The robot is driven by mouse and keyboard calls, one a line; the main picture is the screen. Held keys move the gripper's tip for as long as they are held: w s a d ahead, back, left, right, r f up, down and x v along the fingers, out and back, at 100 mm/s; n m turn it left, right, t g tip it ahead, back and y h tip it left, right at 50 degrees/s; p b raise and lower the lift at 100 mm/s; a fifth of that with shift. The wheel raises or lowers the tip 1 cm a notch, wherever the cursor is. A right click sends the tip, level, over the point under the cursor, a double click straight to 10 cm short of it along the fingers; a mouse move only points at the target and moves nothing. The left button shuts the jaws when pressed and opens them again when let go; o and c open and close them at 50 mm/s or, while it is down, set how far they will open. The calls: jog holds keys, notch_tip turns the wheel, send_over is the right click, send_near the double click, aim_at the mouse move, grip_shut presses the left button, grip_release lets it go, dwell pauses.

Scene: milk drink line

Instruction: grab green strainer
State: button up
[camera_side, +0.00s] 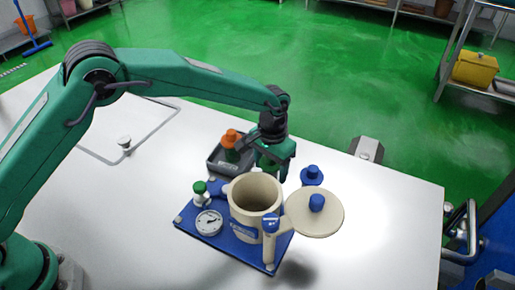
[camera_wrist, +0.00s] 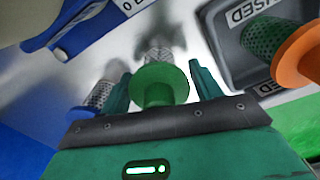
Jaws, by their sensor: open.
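The green strainer (camera_wrist: 160,84) shows in the wrist view, with a round green flange and a metal mesh part beyond it. My gripper (camera_wrist: 159,78) is open, with one finger on each side of the green strainer; I cannot tell whether either finger touches it. In the side view my gripper (camera_side: 273,165) hangs behind the cream pot, its fingers pointing down, and I cannot clearly tell the green strainer apart from my green fingers there.
A blue strainer (camera_side: 312,176) stands close at the right. An orange strainer (camera_side: 232,137) lies in the dark tray (camera_side: 216,165) marked USED. The cream pot (camera_side: 242,205), on a blue base with a gauge (camera_side: 209,222), and the round lid (camera_side: 329,219) are nearby. The table's right part is clear.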

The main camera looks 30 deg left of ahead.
dwell(0.3)
jog(key=c, duration=0.9)
jog(key=shift+r, duration=0.15)
notch_tip(320, 180, up, 10)
jog(key=shift+f, duration=0.1)
dwell(0.4)
